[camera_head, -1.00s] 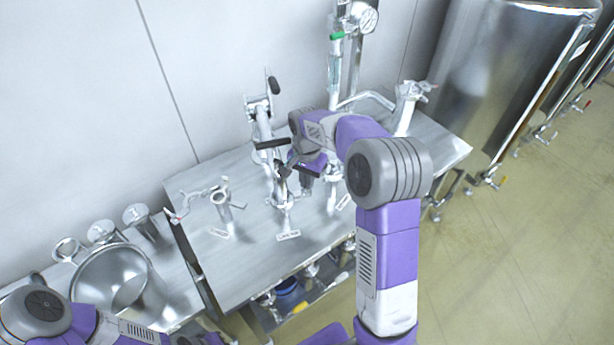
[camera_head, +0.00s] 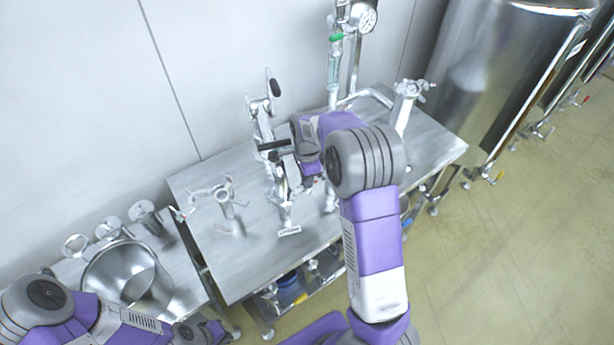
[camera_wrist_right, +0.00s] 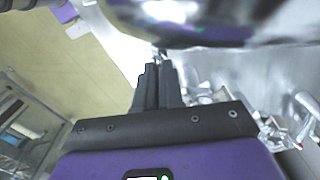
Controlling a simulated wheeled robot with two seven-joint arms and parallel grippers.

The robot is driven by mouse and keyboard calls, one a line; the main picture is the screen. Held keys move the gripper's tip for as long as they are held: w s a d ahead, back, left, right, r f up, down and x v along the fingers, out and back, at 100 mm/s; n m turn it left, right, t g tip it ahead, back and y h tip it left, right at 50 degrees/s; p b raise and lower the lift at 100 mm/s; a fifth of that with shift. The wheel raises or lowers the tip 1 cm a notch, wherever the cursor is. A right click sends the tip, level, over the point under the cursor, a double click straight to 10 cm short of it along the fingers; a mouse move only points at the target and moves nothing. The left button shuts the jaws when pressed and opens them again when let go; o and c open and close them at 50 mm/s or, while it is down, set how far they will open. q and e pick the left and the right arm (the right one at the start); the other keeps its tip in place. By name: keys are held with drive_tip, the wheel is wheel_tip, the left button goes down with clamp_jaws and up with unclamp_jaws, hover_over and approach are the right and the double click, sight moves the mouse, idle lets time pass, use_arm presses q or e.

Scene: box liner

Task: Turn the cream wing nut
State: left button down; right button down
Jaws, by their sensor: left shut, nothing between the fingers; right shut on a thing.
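My right gripper (camera_wrist_right: 158,68) is shut, its dark fingers together in the right wrist view. At its tips is a small pale bit of metal, likely the cream wing nut (camera_wrist_right: 158,52), mostly hidden by the fingers. In the head view my right gripper (camera_head: 287,162) is beside the upright metal fixture (camera_head: 266,122) with black handles, in the middle of the steel table; the nut cannot be made out there. My left gripper (camera_head: 212,332) is shut and empty at the bottom, away from the table's fixtures.
The steel table (camera_head: 255,260) also bears a small tap-like fixture (camera_head: 224,195) at left and a metal post (camera_head: 403,105) at right. A gauge (camera_head: 367,18) stands behind. A steel pot (camera_head: 125,275) is at lower left. The table's front is clear.

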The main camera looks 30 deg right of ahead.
drive_tip(key=shift+m, duration=0.3)
drive_tip(key=c, duration=1.3)
unclamp_jaws()
drive_tip(key=shift+o, duration=0.2)
drive_tip(key=shift+r, duration=0.1)
wheel_tip(320, 180, up, 8)
drive_tip(key=shift+f+p, duration=0.25)
drive_tip(key=shift+p, duration=0.2)
